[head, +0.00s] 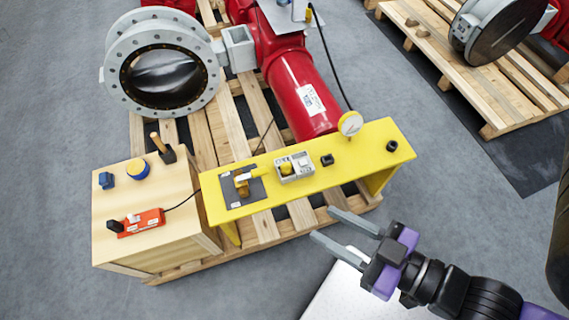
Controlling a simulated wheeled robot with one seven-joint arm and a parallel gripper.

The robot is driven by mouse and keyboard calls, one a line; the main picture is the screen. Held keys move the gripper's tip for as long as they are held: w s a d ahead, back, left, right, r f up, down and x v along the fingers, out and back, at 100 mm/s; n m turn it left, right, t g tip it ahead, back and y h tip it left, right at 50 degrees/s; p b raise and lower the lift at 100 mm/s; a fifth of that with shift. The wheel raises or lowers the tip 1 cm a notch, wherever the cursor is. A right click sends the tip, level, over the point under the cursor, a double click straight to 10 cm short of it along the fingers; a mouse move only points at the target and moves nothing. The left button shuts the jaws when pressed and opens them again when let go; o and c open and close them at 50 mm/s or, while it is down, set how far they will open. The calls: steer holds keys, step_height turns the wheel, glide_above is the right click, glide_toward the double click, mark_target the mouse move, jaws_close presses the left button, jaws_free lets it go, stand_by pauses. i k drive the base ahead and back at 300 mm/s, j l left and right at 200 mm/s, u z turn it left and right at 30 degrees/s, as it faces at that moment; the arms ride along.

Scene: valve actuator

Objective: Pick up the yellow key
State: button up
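A small yellow fitting (242,182) stands on a dark grey plate on the left part of the yellow bench. A second yellow piece (285,166) sits at a grey-white block to its right. Both are small, and I cannot tell for sure which one is the yellow key. My gripper (323,223) is open with its two grey fingers apart and nothing between them. It is in front of the bench, to the lower right of both yellow pieces and apart from them.
The yellow bench (355,152) also bears small black parts and a gauge (350,123). A wooden box (125,235) at left holds a hammer (162,148), an orange device (141,222) and blue items. A red actuator (295,85) and round valve (160,75) stand behind.

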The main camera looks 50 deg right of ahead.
mark_target(286, 167)
steer(key=i+j+z, duration=0.1)
steer(key=i+j, duration=0.6)
